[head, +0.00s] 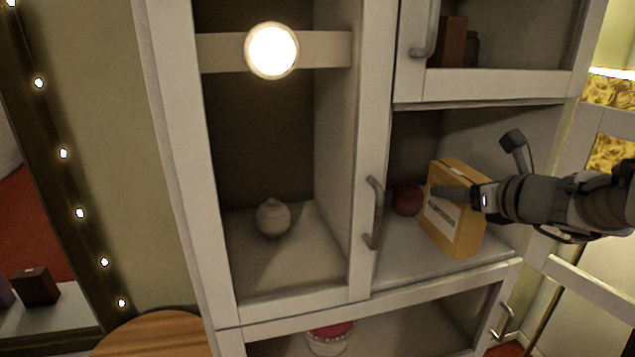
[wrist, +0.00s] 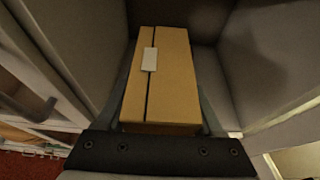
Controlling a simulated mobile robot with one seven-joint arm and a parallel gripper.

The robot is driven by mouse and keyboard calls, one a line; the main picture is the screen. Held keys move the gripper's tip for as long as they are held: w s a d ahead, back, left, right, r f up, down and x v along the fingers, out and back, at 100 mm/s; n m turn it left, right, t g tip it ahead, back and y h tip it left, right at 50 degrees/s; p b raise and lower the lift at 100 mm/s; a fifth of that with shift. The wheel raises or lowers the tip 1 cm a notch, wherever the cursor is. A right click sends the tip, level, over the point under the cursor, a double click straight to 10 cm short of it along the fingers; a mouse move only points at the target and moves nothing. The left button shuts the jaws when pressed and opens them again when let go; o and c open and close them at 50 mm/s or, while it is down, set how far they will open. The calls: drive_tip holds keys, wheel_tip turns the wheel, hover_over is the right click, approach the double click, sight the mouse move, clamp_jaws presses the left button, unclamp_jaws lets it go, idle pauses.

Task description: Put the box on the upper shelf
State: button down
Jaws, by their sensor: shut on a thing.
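The box (head: 460,215) is an orange-tan carton with a white label on its front, upright in the open middle compartment at the right of the cabinet. My gripper (head: 452,192) reaches in from the right and is shut on the box near its top. In the wrist view the box (wrist: 165,80) fills the middle between my fingers, with a white sticker on top. Whether its base touches the shelf (head: 405,262) is hard to tell. The upper shelf compartment (head: 500,84) is above it, with a glass-fronted door and a grey handle.
A dark red round object (head: 407,200) sits just left of the box. A brown box (head: 452,42) stands in the upper right compartment. A pale pot (head: 272,217) stands in the left compartment. A cake (head: 330,338) is in the lower compartment. A divider with a handle (head: 373,212) stands left.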

sight(446, 218)
drive_tip(key=w+a+f+b, duration=0.2)
drive_tip(key=w+f+b, duration=0.4)
drive_tip(key=w+f, duration=0.5)
drive_tip(key=shift+w+a, duration=0.3)
drive_tip(key=shift+a, duration=0.1)
drive_tip(key=shift+f+b, duration=0.1)
drive_tip(key=shift+b, duration=0.25)
unclamp_jaws()
drive_tip(key=v, duration=1.2)
drive_tip(key=shift+p, duration=0.3)
